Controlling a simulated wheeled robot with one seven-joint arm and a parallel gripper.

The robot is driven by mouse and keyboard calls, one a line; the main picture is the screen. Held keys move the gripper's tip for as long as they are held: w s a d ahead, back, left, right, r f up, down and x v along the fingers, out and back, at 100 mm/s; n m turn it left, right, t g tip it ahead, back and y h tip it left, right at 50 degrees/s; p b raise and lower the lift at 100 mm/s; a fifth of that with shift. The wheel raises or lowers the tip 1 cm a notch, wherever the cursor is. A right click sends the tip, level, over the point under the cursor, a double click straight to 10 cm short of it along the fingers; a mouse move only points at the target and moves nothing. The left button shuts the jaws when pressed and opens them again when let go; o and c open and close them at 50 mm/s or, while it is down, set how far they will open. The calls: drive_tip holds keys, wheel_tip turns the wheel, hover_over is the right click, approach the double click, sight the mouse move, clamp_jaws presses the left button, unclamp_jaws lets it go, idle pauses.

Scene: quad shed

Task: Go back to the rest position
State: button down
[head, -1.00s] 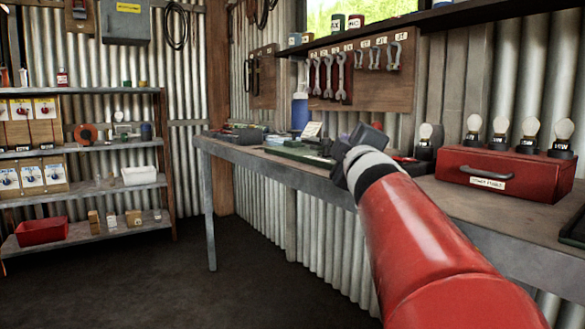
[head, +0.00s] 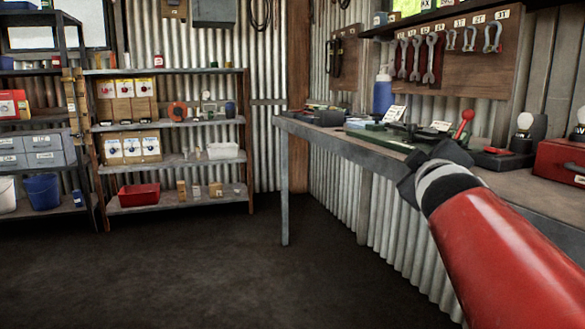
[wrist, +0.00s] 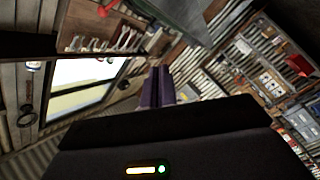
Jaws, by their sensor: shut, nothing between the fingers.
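My gripper (head: 430,172) is at the end of my red arm on the right of the head view. It is dark, and appears in front of the workbench (head: 325,136). In the wrist view the two dark, purplish fingers (wrist: 156,87) lie together with nothing visible between them. The wrist view is tilted, with the wrench board and window on its left and the shelves on its right. I cannot tell the exact gap between gripper and bench.
A shelf rack (head: 172,125) holds boxes and a red tray (head: 146,194). Another rack at the far left holds grey drawers (head: 40,150) and a blue bucket (head: 42,189). A red toolbox (head: 563,160) stands on the bench. The dark floor (head: 230,265) ahead and left is clear.

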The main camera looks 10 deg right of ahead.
drive_tip(key=s+a+f+m+g+y+p, duration=0.1)
drive_tip(key=s+a+f+g+y, duration=0.2)
drive_tip(key=s+a+f, duration=0.2)
drive_tip(key=s+a+f+m+g+y+p, duration=0.1)
drive_tip(key=s+a+f+m+g+y, duration=0.1)
drive_tip(key=s+a+f, duration=0.4)
drive_tip(key=s+a+f+m+g+y+p, duration=0.1)
drive_tip(key=s+a+f+g+y, duration=0.2)
drive_tip(key=a+f, duration=0.8)
wheel_tip(320, 180, down, 5)
drive_tip(key=s+g, duration=0.2)
drive_tip(key=s, duration=0.1)
drive_tip(key=shift+y, duration=0.4)
